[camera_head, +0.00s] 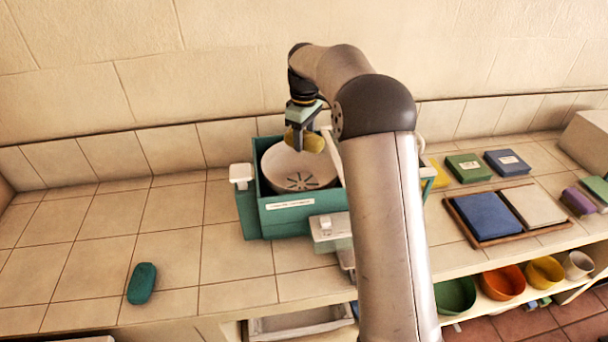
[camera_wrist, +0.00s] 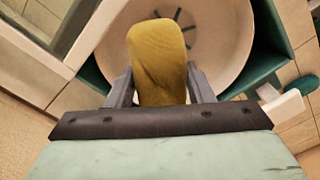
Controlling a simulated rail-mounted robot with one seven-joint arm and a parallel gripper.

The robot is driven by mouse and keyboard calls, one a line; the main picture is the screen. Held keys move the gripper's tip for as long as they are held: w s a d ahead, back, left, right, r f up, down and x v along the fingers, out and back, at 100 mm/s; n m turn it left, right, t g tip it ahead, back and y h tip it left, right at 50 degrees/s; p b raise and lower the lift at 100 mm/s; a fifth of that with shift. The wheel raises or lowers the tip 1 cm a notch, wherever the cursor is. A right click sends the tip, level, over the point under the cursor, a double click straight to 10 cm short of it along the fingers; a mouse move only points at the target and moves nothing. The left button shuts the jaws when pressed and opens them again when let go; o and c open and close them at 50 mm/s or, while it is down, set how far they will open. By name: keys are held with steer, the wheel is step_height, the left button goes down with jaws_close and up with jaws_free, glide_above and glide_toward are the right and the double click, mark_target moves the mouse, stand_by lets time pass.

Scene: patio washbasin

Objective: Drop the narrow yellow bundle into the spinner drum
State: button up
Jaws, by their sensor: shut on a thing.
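The narrow yellow bundle (camera_head: 312,142) is held in my gripper (camera_head: 301,138), above the spinner drum. In the wrist view the yellow bundle (camera_wrist: 158,60) sticks out between the two grey fingers of my gripper (camera_wrist: 160,85), which are shut on it. The spinner drum (camera_head: 298,182) is a pale round bowl with dark slots in its floor, set in a green box (camera_head: 290,222). The drum also shows in the wrist view (camera_wrist: 225,50), behind the bundle, and its visible part looks empty. My arm hides the right side of the box in the head view.
A raised pale lid (camera_wrist: 105,25) stands beside the drum. A teal bundle (camera_head: 142,283) lies on the tiled counter at left. A wooden tray (camera_head: 480,240) with a blue and a cream cloth is at right. Several coloured bowls (camera_head: 504,284) sit on the shelf below. The left counter is mostly clear.

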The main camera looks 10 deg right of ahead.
steer(key=o, duration=1.1)
steer(key=shift+o, duration=0.2)
step_height(320, 180, up, 18)
steer(key=shift+f+p, duration=0.25)
steer(key=shift+p, duration=0.05)
